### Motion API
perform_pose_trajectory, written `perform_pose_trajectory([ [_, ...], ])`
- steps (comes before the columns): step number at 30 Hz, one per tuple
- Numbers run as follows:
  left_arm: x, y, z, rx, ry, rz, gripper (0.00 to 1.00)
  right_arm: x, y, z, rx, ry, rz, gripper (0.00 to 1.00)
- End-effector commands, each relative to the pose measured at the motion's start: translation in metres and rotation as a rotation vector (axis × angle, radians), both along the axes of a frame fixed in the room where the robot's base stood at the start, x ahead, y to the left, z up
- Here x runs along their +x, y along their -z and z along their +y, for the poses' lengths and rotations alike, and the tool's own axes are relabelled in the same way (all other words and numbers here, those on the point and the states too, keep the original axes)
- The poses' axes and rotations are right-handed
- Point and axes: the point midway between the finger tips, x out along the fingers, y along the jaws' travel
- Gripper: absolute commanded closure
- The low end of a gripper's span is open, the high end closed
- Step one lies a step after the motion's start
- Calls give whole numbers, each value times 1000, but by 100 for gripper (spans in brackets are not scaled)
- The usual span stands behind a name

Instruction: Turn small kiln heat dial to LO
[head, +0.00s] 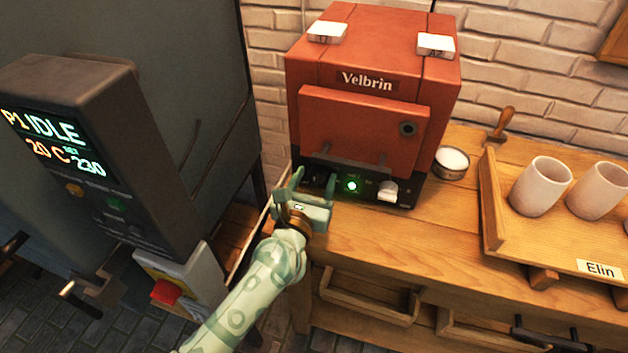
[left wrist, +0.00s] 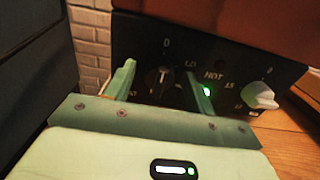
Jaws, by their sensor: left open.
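The small red kiln (head: 365,125), marked Velbrin, stands on the wooden bench with its black control panel along the bottom front. In the left wrist view, the dark heat dial (left wrist: 160,82) has labels around it, with 0 at the top and LO at its upper right. Its pale pointer mark seems to point up toward 0. My left gripper (head: 314,181) is open at the panel's left end. In the left wrist view, its green fingers (left wrist: 163,82) stand either side of the dial; contact cannot be told. My right gripper is not in view.
A white knob (left wrist: 261,95) and a lit green lamp (left wrist: 207,91) are right of the dial. A large grey kiln with a display box (head: 75,130) stands at the left. A tray (head: 492,205) with cups and a round tin (head: 451,163) are at the right.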

Motion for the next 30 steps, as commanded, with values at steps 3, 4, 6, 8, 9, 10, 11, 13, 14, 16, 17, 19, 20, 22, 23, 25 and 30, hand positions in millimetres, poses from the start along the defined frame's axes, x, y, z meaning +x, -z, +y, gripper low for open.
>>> perform_pose_trajectory([
  [3, 0, 0, 0, 0, 0, 0, 48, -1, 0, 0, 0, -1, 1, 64],
  [4, 0, 0, 0, 0, 0, 0, 57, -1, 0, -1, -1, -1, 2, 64],
  [6, 0, 0, 0, 0, 0, 0, 76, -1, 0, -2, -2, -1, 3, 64],
  [8, 0, 0, 0, 0, 0, 0, 89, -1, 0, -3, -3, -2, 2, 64],
  [9, 0, 0, 0, 0, 0, 0, 89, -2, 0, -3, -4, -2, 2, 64],
  [10, 0, 0, 0, 0, 0, 0, 89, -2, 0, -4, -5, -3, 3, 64],
  [11, 0, 0, 0, 1, 0, 0, 89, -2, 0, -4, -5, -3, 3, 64],
  [13, 0, 0, 0, 4, 0, -1, 89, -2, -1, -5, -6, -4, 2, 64],
  [14, 0, 0, 0, 6, 0, -2, 89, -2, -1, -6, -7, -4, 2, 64],
  [16, 0, -1, 0, 16, 0, -5, 89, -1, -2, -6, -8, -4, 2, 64],
  [17, 0, -1, 0, 23, 0, -7, 89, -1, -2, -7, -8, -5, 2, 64],
  [19, 0, -1, 0, 45, 0, -15, 89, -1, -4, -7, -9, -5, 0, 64],
  [20, -1, -1, 0, 56, 0, -18, 89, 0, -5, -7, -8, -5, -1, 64],
  [22, -1, -1, 0, 91, 0, -30, 89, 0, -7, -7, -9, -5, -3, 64],
  [23, -1, -2, 0, 108, 0, -35, 89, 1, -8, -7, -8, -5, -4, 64],
  [25, -1, -2, 0, 154, 0, -50, 89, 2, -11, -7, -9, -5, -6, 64],
  [30, -1, -3, -1, 294, 0, -96, 89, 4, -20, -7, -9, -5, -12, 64],
])
